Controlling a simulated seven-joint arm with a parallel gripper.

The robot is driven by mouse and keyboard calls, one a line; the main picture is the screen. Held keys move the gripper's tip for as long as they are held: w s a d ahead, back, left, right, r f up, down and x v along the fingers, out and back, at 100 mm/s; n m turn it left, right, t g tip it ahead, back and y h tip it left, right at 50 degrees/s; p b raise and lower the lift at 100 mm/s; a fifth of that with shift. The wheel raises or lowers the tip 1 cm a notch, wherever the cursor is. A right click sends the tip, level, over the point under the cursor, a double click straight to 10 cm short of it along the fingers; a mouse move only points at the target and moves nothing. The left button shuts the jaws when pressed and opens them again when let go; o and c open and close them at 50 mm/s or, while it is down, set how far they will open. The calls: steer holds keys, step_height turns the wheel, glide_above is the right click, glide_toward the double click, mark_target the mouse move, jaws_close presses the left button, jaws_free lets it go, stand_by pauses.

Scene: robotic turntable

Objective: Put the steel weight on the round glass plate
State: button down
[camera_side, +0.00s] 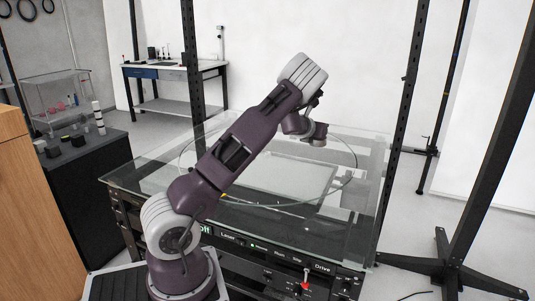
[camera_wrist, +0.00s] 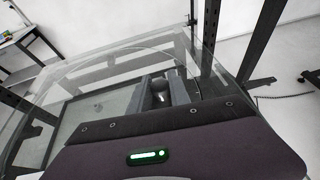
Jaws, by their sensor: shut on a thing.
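The round glass plate (camera_side: 341,190) is a large clear disc on the turntable bench in the side view. Its curved edge also shows in the wrist view (camera_wrist: 108,62). My gripper (camera_side: 316,137) is above the right-hand part of the plate, with a gap visible beneath it. In the wrist view, my gripper (camera_wrist: 163,93) is shut on the steel weight (camera_wrist: 158,85), a small grey piece with a rounded top between the fingers. The weight's lower part is hidden there, and I cannot make the weight out in the side view.
Black upright posts (camera_side: 396,120) stand around the glass-topped bench. A control panel (camera_side: 270,248) with labels and a red-tipped lever runs along its front. A dark cabinet (camera_side: 85,185) with small objects is at left. The plate's visible surface looks largely clear.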

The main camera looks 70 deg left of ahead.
steer(key=s+a+r+m+t+h, duration=0.2)
steer(key=s+a+r+m+h, duration=0.15)
steer(key=s+a, duration=0.2)
steer(key=f, duration=1.4)
steer(key=d+f, duration=0.1)
steer(key=f, duration=0.6)
steer(key=shift+s+f, duration=0.1)
steer(key=shift+s, duration=0.1)
steer(key=c, duration=1.2)
jaws_free()
